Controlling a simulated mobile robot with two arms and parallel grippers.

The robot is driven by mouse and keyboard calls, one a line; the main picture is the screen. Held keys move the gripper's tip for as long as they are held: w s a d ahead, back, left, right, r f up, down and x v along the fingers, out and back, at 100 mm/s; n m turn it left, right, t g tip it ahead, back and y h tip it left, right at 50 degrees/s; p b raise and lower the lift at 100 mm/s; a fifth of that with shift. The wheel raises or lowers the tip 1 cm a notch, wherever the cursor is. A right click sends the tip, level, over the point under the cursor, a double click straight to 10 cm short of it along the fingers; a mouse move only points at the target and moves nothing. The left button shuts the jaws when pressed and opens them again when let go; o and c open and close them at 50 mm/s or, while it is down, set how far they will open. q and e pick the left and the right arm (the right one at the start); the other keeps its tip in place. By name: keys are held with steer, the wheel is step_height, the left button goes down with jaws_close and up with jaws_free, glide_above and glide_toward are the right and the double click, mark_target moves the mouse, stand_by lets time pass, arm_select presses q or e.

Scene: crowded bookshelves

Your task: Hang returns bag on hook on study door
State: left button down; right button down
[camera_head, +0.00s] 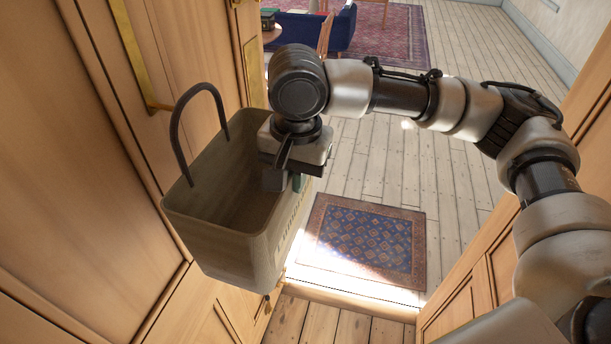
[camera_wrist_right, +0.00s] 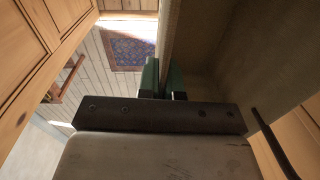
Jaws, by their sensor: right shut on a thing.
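The returns bag (camera_head: 235,190) is a grey-beige, open-topped bag with dark arched handles; one handle (camera_head: 188,120) stands up on its door side. It hangs upright in the air beside the wooden door (camera_head: 105,130), and its inside looks empty. My right gripper (camera_head: 285,178) is shut on the bag's rim at its right side. In the right wrist view, the green-padded fingers of my right gripper (camera_wrist_right: 164,80) pinch the bag's wall (camera_wrist_right: 215,45). I cannot make out a separate hook. My left gripper is out of view.
A patterned blue rug (camera_head: 368,240) lies on the plank floor beyond the sunlit threshold. Wooden panelling (camera_head: 485,280) stands at the right. A blue sofa (camera_head: 312,30) and a red rug (camera_head: 390,35) are far back. The floor between them is open.

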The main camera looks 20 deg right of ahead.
steer(key=shift+w+a+f, duration=0.3)
steer(key=shift+w+a, duration=0.2)
steer(key=shift+a, duration=0.15)
steer(key=shift+w+a+f, duration=0.3)
steer(key=shift+w+a, duration=0.25)
steer(key=shift+a, duration=0.05)
steer(key=shift+w+a+f, duration=0.3)
steer(key=shift+w+a, duration=0.2)
steer(key=shift+a, duration=0.15)
steer(key=c, duration=1.2)
jaws_free()
steer(key=shift+f, duration=0.1)
